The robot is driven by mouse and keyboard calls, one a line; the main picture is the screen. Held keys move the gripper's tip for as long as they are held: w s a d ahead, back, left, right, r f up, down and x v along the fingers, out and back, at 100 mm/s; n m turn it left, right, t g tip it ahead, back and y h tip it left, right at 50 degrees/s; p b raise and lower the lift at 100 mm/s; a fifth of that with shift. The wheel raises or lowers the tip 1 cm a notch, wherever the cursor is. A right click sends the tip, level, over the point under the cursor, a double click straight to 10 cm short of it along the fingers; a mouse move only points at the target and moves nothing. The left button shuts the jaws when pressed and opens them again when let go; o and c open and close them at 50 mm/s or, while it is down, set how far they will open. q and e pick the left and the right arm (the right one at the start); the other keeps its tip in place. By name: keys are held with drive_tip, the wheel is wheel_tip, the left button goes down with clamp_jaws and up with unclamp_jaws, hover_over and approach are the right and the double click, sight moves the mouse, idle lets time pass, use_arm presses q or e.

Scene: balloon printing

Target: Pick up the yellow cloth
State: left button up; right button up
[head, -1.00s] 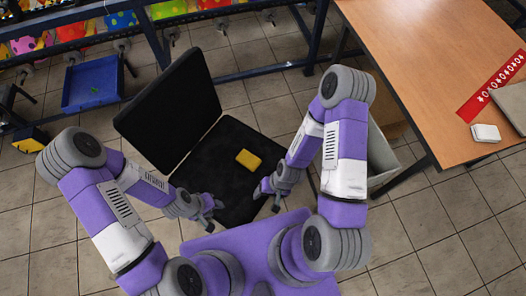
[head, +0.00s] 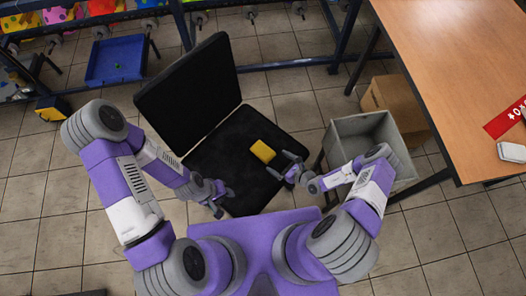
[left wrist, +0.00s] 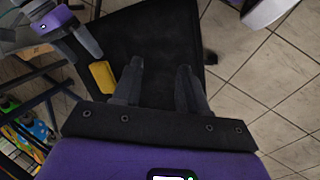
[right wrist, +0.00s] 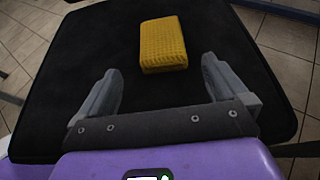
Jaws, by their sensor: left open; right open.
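The yellow cloth (head: 262,151) is a small folded block lying on the black chair seat (head: 225,160). In the right wrist view the cloth (right wrist: 163,45) lies just beyond and between my right gripper's spread fingers. My right gripper (head: 282,168) is open and empty, close to the cloth on its right side, and does not appear to touch it. My left gripper (head: 222,200) is open and empty over the near left edge of the seat. In the left wrist view the cloth (left wrist: 103,76) shows to the left of the left gripper's fingers.
The chair's black backrest (head: 190,90) rises behind the seat. A grey bin (head: 350,126) and a cardboard box (head: 392,104) stand at the right, by a wooden table (head: 455,70). A blue tray (head: 116,58) lies at the back left.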

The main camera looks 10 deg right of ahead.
sight(269, 155)
drive_tip(key=b+x, duration=0.2)
drive_tip(key=x, duration=0.5)
drive_tip(key=shift+w+b, duration=0.3)
drive_tip(key=shift+b, duration=0.1)
drive_tip(key=c, duration=1)
